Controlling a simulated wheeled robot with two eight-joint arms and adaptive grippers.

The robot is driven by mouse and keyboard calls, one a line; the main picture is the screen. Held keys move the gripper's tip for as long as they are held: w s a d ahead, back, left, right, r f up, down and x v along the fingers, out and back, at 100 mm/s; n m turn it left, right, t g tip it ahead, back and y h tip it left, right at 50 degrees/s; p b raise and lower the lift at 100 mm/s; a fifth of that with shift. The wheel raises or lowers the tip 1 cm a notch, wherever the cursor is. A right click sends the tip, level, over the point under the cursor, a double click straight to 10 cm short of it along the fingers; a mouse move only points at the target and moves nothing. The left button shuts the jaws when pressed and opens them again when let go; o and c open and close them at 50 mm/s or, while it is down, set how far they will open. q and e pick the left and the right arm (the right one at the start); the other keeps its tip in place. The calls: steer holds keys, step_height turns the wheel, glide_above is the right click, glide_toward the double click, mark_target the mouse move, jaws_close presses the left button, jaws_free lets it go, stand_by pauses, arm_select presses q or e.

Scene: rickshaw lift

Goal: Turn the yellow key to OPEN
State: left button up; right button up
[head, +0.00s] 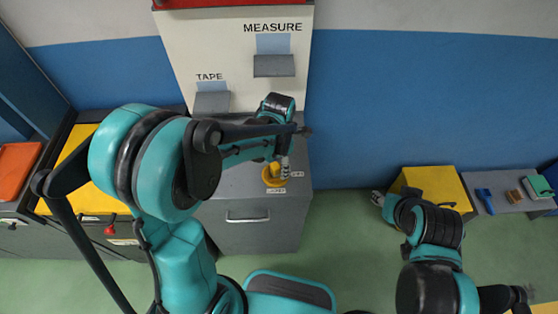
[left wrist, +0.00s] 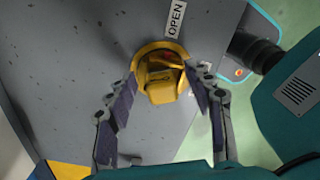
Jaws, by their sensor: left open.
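The yellow key (head: 271,177) sits on a round yellow base on top of the grey cabinet (head: 245,213). In the left wrist view the key (left wrist: 162,86) lies between the two fingers of my left gripper (left wrist: 162,74). The fingers are apart, one on each side of it; whether either touches it I cannot tell. The OPEN label (left wrist: 175,18) is just beyond the yellow base in that view. In the head view my left gripper (head: 284,168) is at the key and partly hides it. My right gripper (head: 378,198) is small, far from the key, its jaws unclear.
A white panel with the grey TAPE holder (head: 212,102) and MEASURE holder (head: 274,66) rises behind the cabinet. A yellow-topped bench with a red knob (head: 109,230) is at left. A yellow box (head: 435,184) and a low grey table (head: 510,198) with small items stand at right.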

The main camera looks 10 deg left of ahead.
arm_select(q)
step_height(320, 180, up, 12)
steer(key=s+a+f+m+t+b, duration=0.1)
steer(key=s+m, duration=0.4)
steer(key=m, duration=0.8)
steer(key=s+a+f+m+t+b, duration=0.2)
steer(key=s+m+t, duration=0.4)
steer(key=m, duration=0.7)
steer(key=a+b, duration=0.1)
steer(key=a, duration=0.1)
steer(key=shift+a+f, duration=0.15)
steer(key=shift+a, duration=0.15)
steer(key=shift+s, duration=0.1)
